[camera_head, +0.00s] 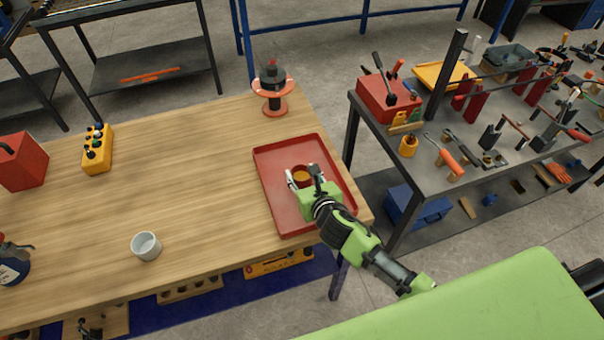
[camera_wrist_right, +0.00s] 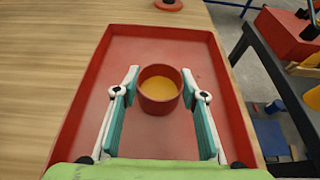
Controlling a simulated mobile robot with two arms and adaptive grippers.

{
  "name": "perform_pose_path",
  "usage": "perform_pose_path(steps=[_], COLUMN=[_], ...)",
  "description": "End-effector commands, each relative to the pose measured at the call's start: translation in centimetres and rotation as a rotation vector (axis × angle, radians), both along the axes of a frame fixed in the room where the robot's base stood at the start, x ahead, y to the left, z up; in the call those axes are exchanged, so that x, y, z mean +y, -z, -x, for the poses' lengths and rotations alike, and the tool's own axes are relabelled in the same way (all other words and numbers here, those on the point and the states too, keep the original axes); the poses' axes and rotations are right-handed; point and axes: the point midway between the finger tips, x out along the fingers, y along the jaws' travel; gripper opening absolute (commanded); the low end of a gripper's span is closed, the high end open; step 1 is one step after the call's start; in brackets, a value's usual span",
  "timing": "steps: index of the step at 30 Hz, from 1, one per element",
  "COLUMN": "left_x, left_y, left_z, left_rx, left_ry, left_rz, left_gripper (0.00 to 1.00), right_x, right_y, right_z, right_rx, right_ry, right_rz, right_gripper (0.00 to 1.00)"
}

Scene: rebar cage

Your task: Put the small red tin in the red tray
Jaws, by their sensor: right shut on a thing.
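The small red tin (camera_head: 301,173) is round, with a yellow inside, and stands upright between the fingers of my right gripper (camera_head: 304,178). In the right wrist view the tin (camera_wrist_right: 160,97) sits between the two fingertips of the gripper (camera_wrist_right: 160,88), which is shut on it. The red tray (camera_head: 272,202) lies on the wooden table near its right edge; it also shows in the right wrist view (camera_wrist_right: 88,92). The tin is over the tray's floor, within its rim. I cannot tell whether its base touches the tray. My left gripper is not in view.
A reel with a dark top (camera_head: 272,88) stands behind the tray. A white cup (camera_head: 146,246), a yellow control box (camera_head: 98,149) and a red box (camera_head: 21,162) are farther left. The table between cup and tray is clear. A tool-laden cart (camera_head: 400,173) stands to the right.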

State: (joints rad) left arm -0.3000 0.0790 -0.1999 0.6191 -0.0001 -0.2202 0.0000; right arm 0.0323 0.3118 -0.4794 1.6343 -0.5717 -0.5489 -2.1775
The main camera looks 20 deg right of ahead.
Motion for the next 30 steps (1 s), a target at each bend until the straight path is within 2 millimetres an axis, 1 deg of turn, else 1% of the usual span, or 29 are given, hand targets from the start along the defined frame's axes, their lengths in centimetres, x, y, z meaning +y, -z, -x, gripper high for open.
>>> perform_pose_path(steps=[1,3,12,15,17,20,23,30], left_x=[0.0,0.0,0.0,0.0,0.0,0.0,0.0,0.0], left_y=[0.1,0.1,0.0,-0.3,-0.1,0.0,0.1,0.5], left_z=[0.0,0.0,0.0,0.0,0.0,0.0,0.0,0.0], left_rx=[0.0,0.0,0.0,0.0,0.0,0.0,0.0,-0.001], left_ry=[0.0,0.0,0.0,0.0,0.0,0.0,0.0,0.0], left_rz=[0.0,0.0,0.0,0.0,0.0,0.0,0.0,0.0], left_gripper=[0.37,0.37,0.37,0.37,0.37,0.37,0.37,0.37], right_x=[0.0,0.0,0.0,0.0,0.0,0.0,0.0,-0.2], right_y=[0.2,0.1,0.1,-0.4,-0.3,-0.7,-1.4,-3.0], right_z=[0.0,0.0,0.0,0.0,0.5,1.5,3.1,7.2], right_rx=[0.0,0.0,0.0,0.0,0.0,0.0,0.001,0.001], right_ry=[0.0,0.0,0.0,0.0,0.0,-0.001,-0.002,-0.002], right_rz=[0.0,0.0,0.0,-0.001,0.001,0.001,0.0,0.001], right_gripper=[0.41,0.55,0.55,0.55,0.55,0.55,0.55,0.55])
